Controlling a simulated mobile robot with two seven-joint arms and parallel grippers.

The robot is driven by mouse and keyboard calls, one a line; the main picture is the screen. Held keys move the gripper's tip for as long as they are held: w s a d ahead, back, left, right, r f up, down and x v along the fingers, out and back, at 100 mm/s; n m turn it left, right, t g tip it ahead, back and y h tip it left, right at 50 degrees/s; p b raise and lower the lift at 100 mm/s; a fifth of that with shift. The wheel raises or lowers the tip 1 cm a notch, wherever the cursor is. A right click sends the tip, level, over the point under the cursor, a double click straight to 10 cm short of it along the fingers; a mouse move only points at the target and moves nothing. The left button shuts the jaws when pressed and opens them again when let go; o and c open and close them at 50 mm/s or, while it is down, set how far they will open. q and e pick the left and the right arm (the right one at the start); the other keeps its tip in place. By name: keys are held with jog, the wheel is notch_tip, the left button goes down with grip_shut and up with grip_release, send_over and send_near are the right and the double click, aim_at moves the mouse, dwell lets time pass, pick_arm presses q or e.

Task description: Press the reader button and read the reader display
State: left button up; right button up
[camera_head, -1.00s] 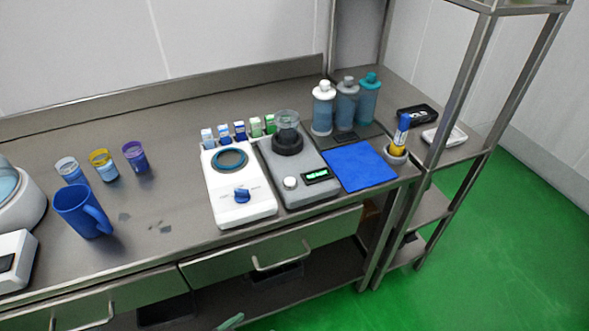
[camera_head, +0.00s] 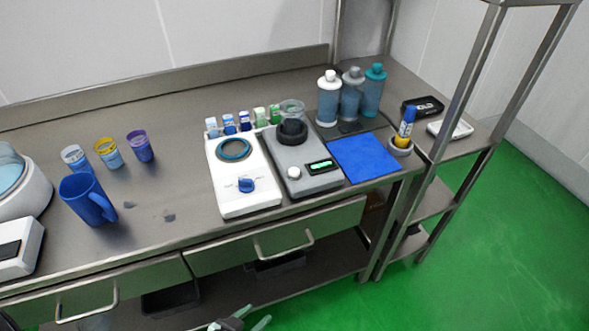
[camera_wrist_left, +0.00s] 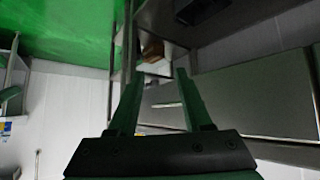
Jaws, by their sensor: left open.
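The reader (camera_head: 310,181) is a grey box on the steel bench. It has a black round well with a clear vessel in it at the back, a pale round button (camera_head: 294,173) at the front left and a lit green display (camera_head: 321,165) at the front right. The digits are too small to read. My left gripper (camera_head: 256,317) shows at the bottom edge of the head view, low in front of the drawers and well away from the reader. In the left wrist view its two green fingers (camera_wrist_left: 156,80) are apart with nothing between them. My right gripper is not identifiable.
A white device with a blue knob (camera_head: 246,186) stands left of the reader, and a blue mat (camera_head: 364,156) lies right. Small vials and bottles (camera_head: 350,97) stand behind. A blue jug (camera_head: 86,200) is at left. Drawer handles (camera_head: 284,245) project at the front.

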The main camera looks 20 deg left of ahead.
pick_arm(q)
grip_shut()
dwell(1.1)
